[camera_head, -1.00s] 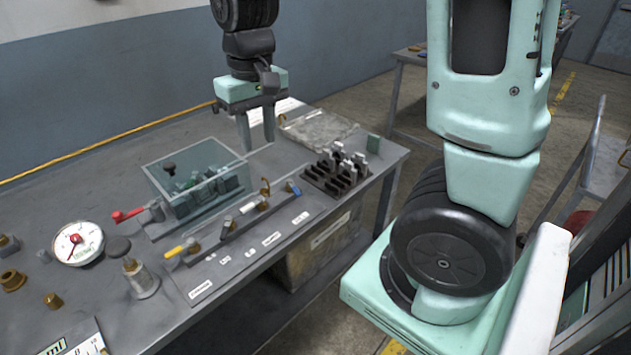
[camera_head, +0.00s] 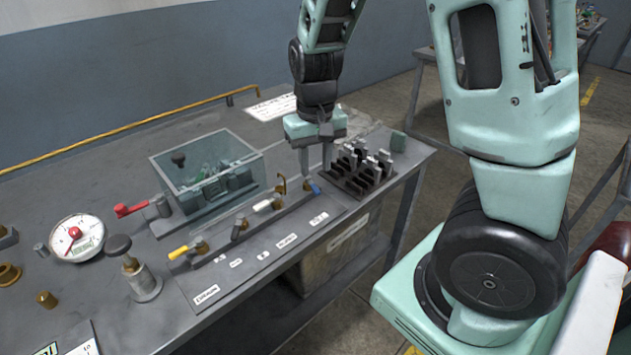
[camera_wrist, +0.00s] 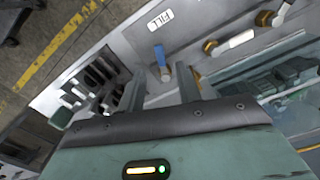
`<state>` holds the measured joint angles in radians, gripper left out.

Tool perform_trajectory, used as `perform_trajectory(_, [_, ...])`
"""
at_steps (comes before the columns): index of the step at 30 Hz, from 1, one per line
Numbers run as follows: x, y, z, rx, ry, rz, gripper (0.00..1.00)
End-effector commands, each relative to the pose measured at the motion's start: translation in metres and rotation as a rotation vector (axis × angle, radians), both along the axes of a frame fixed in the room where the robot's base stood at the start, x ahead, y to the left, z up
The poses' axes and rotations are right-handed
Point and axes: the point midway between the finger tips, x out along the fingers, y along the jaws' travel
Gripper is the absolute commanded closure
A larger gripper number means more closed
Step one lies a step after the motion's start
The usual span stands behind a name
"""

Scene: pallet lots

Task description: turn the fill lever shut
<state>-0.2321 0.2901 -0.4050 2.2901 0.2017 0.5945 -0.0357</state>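The fill lever has a blue handle (camera_head: 313,186) on the manifold at its right end; its label (camera_head: 318,219) is in front. In the wrist view the blue handle (camera_wrist: 160,55) stands by the FILL label (camera_wrist: 160,21), its brass-coloured base near the fingertips. My gripper (camera_head: 315,173) points down just above and behind the blue handle, fingers apart and empty. In the wrist view my gripper (camera_wrist: 160,72) has one finger on each side of the lever's line; I cannot tell whether either touches it.
Left along the manifold are a white-handled lever (camera_head: 266,204) and a yellow-handled lever (camera_head: 179,252). A clear-covered box (camera_head: 207,175) stands behind. A black rack (camera_head: 358,178) with grey pieces is close on the right. A red lever (camera_head: 130,209) and gauge (camera_head: 77,238) are farther left.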

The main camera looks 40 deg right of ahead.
Motion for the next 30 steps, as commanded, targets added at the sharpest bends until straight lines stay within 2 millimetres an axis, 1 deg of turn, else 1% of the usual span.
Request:
perform_trajectory(1, [-0.001,0.000,-0.012,0.000,0.004,-0.001,0.66])
perform_trajectory(3, [-0.001,-0.001,-0.023,0.000,0.003,-0.002,0.66])
perform_trajectory(6, [0.000,0.000,-0.036,0.001,0.002,-0.001,0.66])
perform_trajectory(9, [0.000,0.000,-0.044,-0.001,0.001,0.000,0.66])
perform_trajectory(13, [0.000,0.000,-0.049,0.000,0.000,-0.001,0.66])
perform_trajectory(20, [0.000,0.000,-0.049,0.001,-0.001,0.000,0.66])
perform_trajectory(21, [0.000,0.000,-0.049,0.001,-0.001,0.000,0.69])
perform_trajectory(23, [0.000,0.000,-0.049,0.001,-0.001,0.000,0.85])
perform_trajectory(24, [0.000,0.000,-0.049,0.001,-0.001,0.000,0.96])
perform_trajectory(25, [0.000,0.000,-0.049,0.001,-0.001,0.000,1.00])
perform_trajectory(30, [0.000,0.000,-0.049,0.001,-0.001,-0.001,1.00])
